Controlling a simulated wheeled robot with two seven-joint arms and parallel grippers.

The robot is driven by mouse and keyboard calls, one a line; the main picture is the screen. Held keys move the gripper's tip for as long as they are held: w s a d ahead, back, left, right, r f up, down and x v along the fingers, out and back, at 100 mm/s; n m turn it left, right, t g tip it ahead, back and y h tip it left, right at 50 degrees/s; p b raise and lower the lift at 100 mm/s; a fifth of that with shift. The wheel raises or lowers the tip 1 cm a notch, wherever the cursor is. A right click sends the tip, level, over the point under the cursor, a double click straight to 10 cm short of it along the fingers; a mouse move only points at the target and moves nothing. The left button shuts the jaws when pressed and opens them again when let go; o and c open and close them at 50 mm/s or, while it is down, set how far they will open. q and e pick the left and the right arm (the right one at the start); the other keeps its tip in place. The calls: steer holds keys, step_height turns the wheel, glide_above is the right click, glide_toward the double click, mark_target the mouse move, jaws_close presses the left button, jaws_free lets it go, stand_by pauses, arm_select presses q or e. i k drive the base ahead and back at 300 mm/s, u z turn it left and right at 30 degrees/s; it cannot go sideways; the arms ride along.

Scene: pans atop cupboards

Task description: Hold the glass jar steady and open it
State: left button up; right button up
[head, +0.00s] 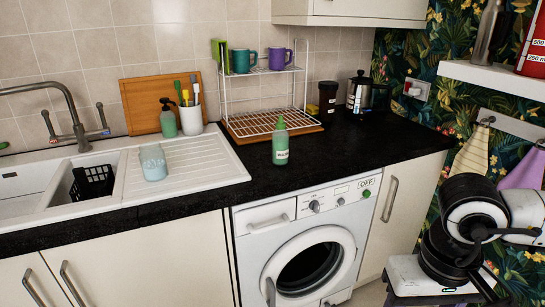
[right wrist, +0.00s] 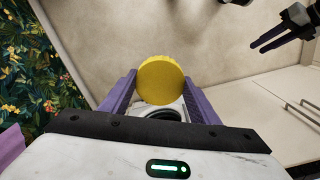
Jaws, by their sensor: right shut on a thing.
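A round yellow lid (right wrist: 160,80) faces the camera in the right wrist view. My right gripper (right wrist: 160,92), with purple fingers, is shut on it, one finger on each side. Any glass below the lid is hidden. My left gripper (right wrist: 262,46) is at the upper right of the right wrist view, well apart from the lid. Its two fingers stand a little apart with nothing seen between them. In the head view I make out neither the yellow lid nor my left gripper. A pale blue glass vessel (head: 153,163) stands on the sink drainer.
A green bottle (head: 280,146) stands near the front edge of the black worktop (head: 360,142), which is mostly clear to its right. A wire rack (head: 266,95) holds mugs behind it. The washing machine (head: 305,225) is below. My arm links fill the lower right.

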mark_target(152, 158)
steer(key=z, duration=0.45)
steer(key=i, duration=0.8)
steer(key=u, duration=1.3)
